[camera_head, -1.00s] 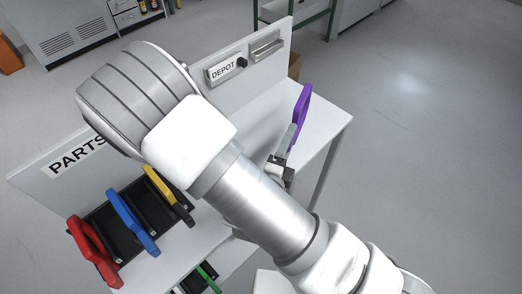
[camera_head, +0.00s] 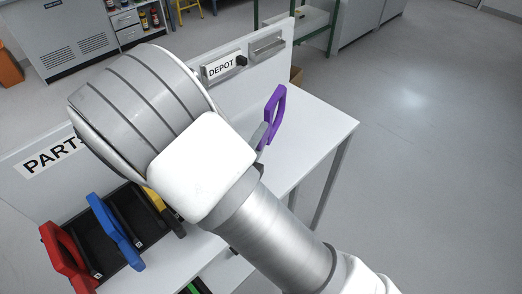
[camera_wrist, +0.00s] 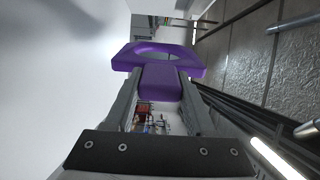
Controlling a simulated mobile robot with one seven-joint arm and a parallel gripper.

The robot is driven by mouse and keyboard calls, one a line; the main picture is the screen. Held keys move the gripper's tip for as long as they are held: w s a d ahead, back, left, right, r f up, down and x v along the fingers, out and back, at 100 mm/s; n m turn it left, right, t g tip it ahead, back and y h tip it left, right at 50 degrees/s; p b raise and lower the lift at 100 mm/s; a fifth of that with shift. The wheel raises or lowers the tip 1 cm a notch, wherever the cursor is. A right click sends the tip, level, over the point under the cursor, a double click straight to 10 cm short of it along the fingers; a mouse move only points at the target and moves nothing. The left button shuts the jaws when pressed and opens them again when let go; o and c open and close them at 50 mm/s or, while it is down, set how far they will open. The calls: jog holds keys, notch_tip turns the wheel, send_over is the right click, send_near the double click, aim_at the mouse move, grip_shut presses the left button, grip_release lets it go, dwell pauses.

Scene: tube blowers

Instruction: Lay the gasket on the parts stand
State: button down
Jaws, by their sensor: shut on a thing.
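The purple gasket (camera_head: 275,118) is a ring-shaped plate with a tab, held upright over the white table near the DEPOT end. My gripper (camera_wrist: 160,88) is shut on its tab, and the ring (camera_wrist: 160,50) extends beyond the fingertips in the wrist view. In the head view my arm hides most of the gripper; only a grey finger shows beside the gasket. The parts stand (camera_head: 102,247), a black slotted rack, is at the lower left below the PARTS sign. It holds a red gasket (camera_head: 65,262), a blue gasket (camera_head: 113,232) and a partly hidden yellow piece (camera_head: 163,212).
The white table (camera_head: 318,128) has clear top around its right end. A white back panel carries the PARTS sign (camera_head: 52,158) and DEPOT sign (camera_head: 221,66), with a grey handle (camera_head: 269,45). A green item (camera_head: 194,287) shows below the table. Open floor lies right.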

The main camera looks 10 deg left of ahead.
jog(key=shift+f+b, duration=0.55)
jog(key=shift+f, duration=1.6)
jog(key=shift+c, duration=1.2)
grip_release()
jog(key=shift+s+a+r, duration=0.1)
jog(key=shift+s+r, duration=0.05)
jog(key=shift+r, duration=0.05)
jog(key=v, duration=0.7)
jog(key=shift+s+p, duration=0.1)
jog(key=shift+p, duration=0.2)
